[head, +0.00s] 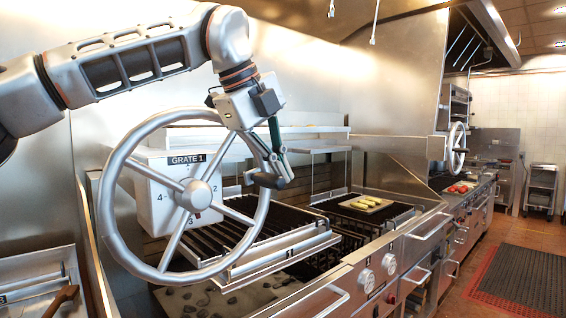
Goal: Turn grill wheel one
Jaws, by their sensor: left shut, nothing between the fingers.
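The grill wheel one (120,157) is a large metal handwheel with spokes and a round hub, at the left of the head view. Behind its hub is a white box (153,206) labelled "GRATE 1" with numbers on its face. My left gripper (275,180) hangs down at the wheel's right side, its fingers shut with nothing between them. It overlaps the right part of the rim in the picture; I cannot tell whether it touches. A slotted grate (290,246) sits behind and right of the wheel. My right gripper is not in view.
A second handwheel (456,146) stands farther back. A tray with yellow food (363,205) rests on the second grate, and red food (458,188) lies farther along. Tools lie in a metal tray (30,266) at lower left. The floor (490,240) at right is clear, with a dark mat.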

